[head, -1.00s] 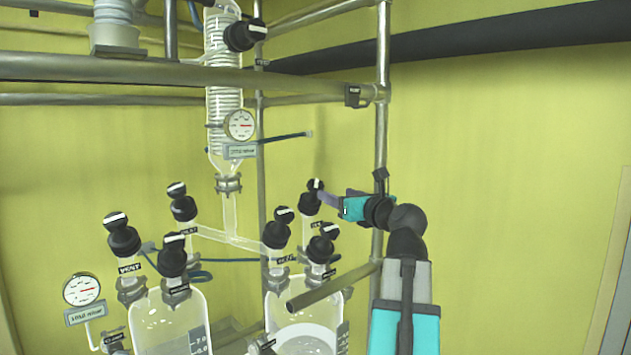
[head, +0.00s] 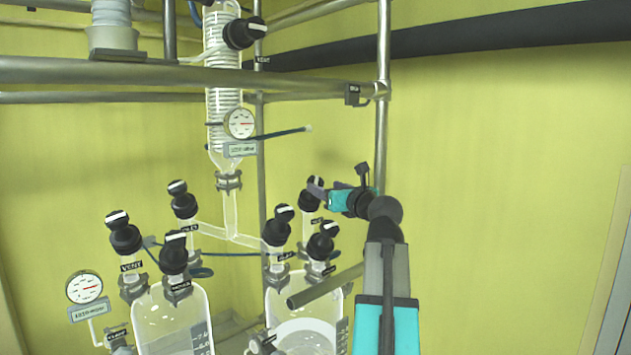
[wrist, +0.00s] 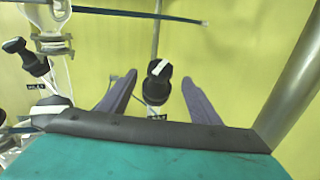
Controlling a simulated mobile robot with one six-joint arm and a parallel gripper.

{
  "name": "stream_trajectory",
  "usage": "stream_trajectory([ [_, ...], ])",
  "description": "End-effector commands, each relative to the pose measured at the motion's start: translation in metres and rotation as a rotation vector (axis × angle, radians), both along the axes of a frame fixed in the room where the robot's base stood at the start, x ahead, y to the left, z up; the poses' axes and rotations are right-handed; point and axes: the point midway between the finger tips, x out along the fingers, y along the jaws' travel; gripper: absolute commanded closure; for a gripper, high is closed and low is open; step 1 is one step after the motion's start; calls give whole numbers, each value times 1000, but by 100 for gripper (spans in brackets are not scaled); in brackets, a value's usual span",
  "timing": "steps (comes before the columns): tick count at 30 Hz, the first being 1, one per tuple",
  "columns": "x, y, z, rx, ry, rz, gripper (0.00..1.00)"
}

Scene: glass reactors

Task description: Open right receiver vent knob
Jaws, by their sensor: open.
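The right receiver (head: 300,310) is a clear glass vessel topped by several black knobs with white stripes. The rear-right knob (head: 311,195) has my gripper (head: 316,188) at it; its small label is too blurred to read surely. In the wrist view, this black knob (wrist: 157,82) stands between the two purple fingers of my gripper (wrist: 157,88), with its white stripe slanted. The fingers are open, with a gap on each side of the knob. The other receiver knobs are the left one (head: 279,228) and the front one (head: 321,243).
The left receiver (head: 172,315) with its own knobs stands to the left. A steel pole (head: 383,110) rises behind my gripper, and a short steel tube (head: 325,286) crosses before the right receiver. A coil condenser (head: 225,115) hangs above. The right side is open.

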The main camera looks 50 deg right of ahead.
Motion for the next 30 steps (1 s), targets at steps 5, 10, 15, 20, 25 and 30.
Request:
stream_trajectory([
  [5,26,-10,3,1,1,1,43],
  [10,48,-18,2,1,2,0,43],
  [15,63,-23,1,0,1,0,43],
  [20,70,-25,0,0,0,-1,43],
  [25,70,-25,0,0,0,-2,43],
  [30,70,-25,0,0,0,-1,48],
])
